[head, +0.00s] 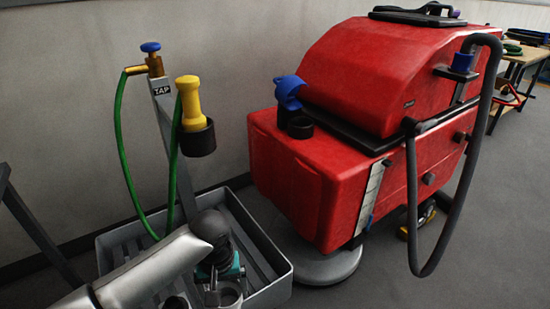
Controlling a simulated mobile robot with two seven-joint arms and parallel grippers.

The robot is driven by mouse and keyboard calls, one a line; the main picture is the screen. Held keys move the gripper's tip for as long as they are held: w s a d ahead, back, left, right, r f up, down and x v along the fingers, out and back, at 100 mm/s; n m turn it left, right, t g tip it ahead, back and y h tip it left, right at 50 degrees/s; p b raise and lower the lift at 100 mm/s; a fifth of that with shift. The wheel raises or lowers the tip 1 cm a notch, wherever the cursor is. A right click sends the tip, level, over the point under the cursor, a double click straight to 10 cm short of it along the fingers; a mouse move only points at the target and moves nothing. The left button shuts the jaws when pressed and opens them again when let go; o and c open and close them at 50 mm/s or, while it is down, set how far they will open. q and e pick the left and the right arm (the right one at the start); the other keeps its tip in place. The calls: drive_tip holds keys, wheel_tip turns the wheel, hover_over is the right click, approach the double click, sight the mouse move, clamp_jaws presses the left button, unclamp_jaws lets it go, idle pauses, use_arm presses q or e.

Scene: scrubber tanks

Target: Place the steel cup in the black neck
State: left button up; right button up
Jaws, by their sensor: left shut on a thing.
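The black neck (300,127) stands on the front top of the red tank, with a blue cap (289,92) tilted up beside it. My left gripper (214,291) is low in the picture, over the grey tray. It is shut on what looks like the steel cup (230,296), a round grey metal rim cut by the bottom edge. My own wrist hides much of the grip. The cup is well below and left of the neck, apart from it. My right gripper is not in view.
A tap post (163,105) with a green hose (118,135) rises behind the grey tray (268,245). A grey hose (412,200) hangs on the red machine (285,175). Open floor lies right.

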use_arm(q)
wheel_tip(320, 180, up, 4)
drive_tip(key=w, duration=0.2)
wheel_tip(320, 180, up, 10)
drive_tip(key=p, duration=0.4)
hover_over(228, 301)
drive_tip(key=a, duration=0.1)
drive_tip(key=s+a+r+m+p, duration=0.1)
drive_tip(key=s+r+p, duration=0.1)
drive_tip(key=r, duration=0.5)
drive_tip(key=s+a+r+m+p, duration=0.1)
drive_tip(key=s+r, duration=0.3)
drive_tip(key=r, duration=0.4)
drive_tip(key=shift+s+a+p, duration=0.2)
drive_tip(key=shift+a+p, duration=0.2)
drive_tip(key=shift+a, duration=0.25)
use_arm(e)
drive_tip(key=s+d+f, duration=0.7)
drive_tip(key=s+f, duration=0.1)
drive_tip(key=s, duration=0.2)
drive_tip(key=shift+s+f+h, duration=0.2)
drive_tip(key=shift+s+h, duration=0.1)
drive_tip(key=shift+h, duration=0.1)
use_arm(q)
drive_tip(key=shift+s+r, duration=0.1)
